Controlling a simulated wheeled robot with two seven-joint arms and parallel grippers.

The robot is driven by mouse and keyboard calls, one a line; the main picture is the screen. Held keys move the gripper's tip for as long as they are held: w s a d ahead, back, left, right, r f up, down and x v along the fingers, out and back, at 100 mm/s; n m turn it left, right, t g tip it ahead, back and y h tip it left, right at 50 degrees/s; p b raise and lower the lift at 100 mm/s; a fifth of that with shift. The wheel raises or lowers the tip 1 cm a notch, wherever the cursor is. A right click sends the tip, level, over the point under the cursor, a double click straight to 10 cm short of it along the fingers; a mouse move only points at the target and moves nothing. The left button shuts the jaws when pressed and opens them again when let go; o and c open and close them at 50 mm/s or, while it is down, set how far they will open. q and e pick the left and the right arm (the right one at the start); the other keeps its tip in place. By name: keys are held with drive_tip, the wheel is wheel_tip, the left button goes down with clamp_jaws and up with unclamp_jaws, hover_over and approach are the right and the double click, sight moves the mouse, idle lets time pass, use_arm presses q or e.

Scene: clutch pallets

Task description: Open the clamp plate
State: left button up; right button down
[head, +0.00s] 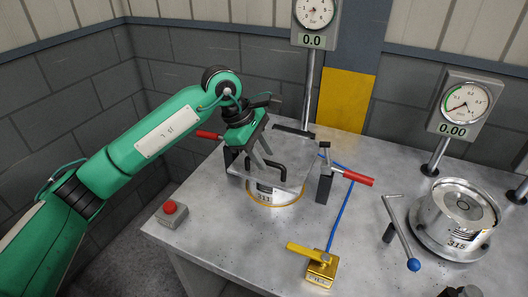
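The clamp plate (296,173), a clear grey sheet with a black bar handle (279,167), lies over a round metal clutch marked 311 (264,193). The plate looks about level. My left gripper (263,158) points down at the plate, beside the left part of the handle. Its grey fingers overlap the handle in the head view, so contact and finger gap are unclear. A red-handled clamp (357,178) stands at the plate's right edge, its handle pointing right. Another red handle (209,135) points left behind my gripper. My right gripper is not clearly visible.
A yellow lever valve (321,267) with a blue hose (341,213) stands in front. A red button box (171,213) sits near the left edge. A second clutch (459,218) and a blue-knobbed lever (402,235) are at right. A gauge post (308,85) rises behind the plate.

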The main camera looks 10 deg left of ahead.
use_arm(q)
drive_tip(key=shift+d+f, duration=0.2)
drive_tip(key=shift+f, duration=0.2)
use_arm(e)
drive_tip(key=shift+s, duration=0.3)
use_arm(q)
drive_tip(key=shift+c, duration=0.4)
clamp_jaws()
use_arm(e)
drive_tip(key=shift+w, duration=0.25)
